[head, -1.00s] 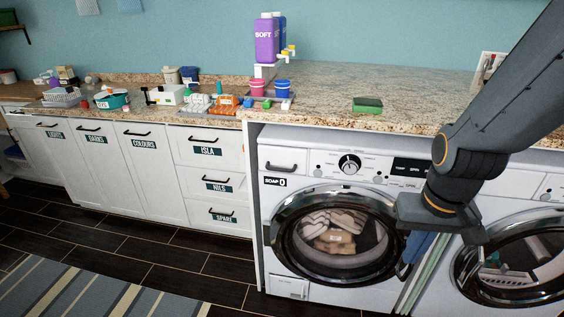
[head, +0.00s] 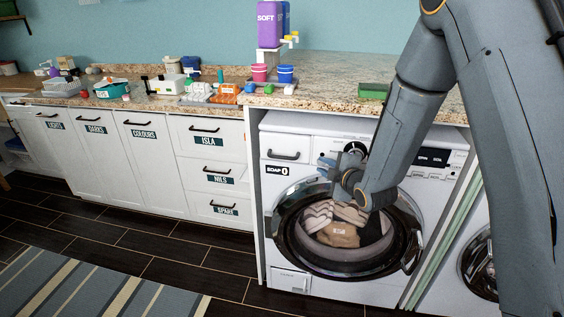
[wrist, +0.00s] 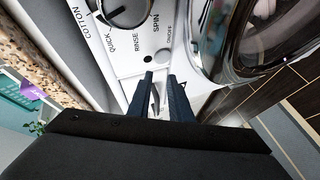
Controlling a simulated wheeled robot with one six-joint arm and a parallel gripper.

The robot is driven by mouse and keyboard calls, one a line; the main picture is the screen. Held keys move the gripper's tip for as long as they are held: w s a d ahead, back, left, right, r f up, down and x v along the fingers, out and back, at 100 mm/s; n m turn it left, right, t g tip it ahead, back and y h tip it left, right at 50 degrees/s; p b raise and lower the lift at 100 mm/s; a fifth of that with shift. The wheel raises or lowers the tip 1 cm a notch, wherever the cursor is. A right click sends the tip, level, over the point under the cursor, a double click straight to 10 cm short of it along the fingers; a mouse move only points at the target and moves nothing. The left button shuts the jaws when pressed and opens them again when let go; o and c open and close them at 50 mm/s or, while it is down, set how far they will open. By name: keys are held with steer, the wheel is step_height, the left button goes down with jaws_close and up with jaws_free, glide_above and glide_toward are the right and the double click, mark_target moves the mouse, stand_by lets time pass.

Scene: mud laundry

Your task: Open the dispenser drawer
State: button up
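The dispenser drawer (head: 284,149) is at the upper left of the near washing machine's white front. It looks closed, with a dark bar handle and a "SOAP 0" label just below. My gripper (head: 325,167) is in front of the washer, to the right of the drawer handle and above the round door, fingers pointing left. In the wrist view my gripper (wrist: 161,80) shows two dark fingers with a gap between them, so it is open. A pale surface shows in the gap, and nothing is clearly held. The fingers appear apart from the handle.
The dial (head: 354,149) is partly hidden behind my gripper. The washer door (head: 290,250) is below, with laundry behind its glass. The granite counter (head: 330,100) overhangs above, with a green sponge (head: 373,90) near its edge. Open floor lies to the left.

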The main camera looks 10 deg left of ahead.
mark_target(282, 158)
steer(key=s+a+f+n+t+y+b, duration=0.1)
steer(key=a+f+n+y, duration=0.1)
steer(key=a+n+y, duration=0.6)
steer(key=shift+h, duration=0.7)
steer(key=x, duration=0.2)
steer(key=p+x, duration=0.1)
steer(key=x, duration=0.5)
steer(key=shift+s+a+r+p, duration=0.1)
steer(key=shift+s+a+p, duration=0.2)
steer(key=shift+a, duration=0.15)
jaws_close()
